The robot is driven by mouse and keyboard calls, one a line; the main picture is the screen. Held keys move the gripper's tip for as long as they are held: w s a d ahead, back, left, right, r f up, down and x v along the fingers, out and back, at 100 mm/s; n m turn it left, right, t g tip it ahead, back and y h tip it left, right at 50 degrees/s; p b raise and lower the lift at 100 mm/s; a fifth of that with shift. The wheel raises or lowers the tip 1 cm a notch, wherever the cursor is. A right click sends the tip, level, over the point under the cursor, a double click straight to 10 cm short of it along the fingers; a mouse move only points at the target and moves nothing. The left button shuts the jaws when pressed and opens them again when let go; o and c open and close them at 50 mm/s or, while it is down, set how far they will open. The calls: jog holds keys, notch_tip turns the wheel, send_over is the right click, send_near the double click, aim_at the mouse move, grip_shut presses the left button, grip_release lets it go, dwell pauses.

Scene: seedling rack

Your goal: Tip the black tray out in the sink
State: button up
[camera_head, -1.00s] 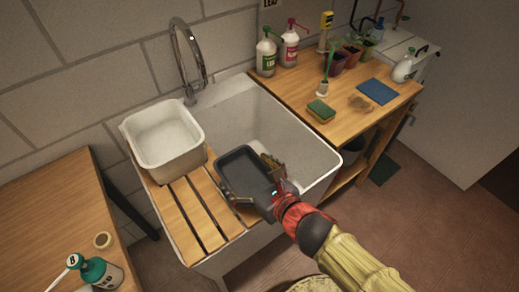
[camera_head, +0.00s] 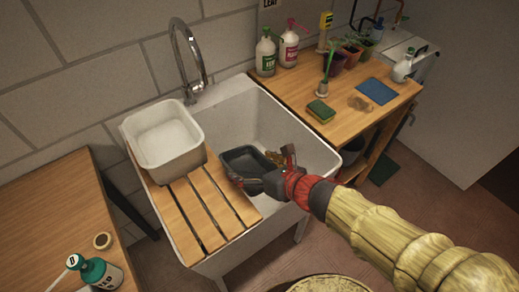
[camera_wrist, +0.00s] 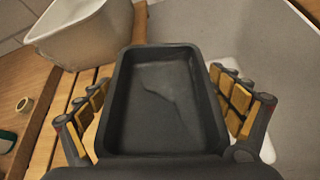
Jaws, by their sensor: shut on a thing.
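The black tray (camera_head: 240,158) is a shallow rectangular pan held over the open part of the white sink (camera_head: 231,115). My gripper (camera_head: 262,168) is shut on the tray, with one finger on each side. In the wrist view the tray (camera_wrist: 122,105) lies between the padded fingers, its open side facing the camera. An irregular line and a paler patch show on its floor; I cannot tell whether this is liquid or residue. The sink's bottom below the tray is mostly hidden.
A white basin (camera_head: 142,146) and wooden slats (camera_head: 207,212) cover the sink's left side. A tap (camera_head: 188,60) stands behind. The bench (camera_head: 342,123) on the right holds a sponge (camera_head: 320,111), blue cloth (camera_head: 376,92), bottles and pots.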

jog(key=shift+w+d+f, duration=0.1)
jog(key=shift+w+f, duration=0.05)
jog(key=shift+w, duration=0.1)
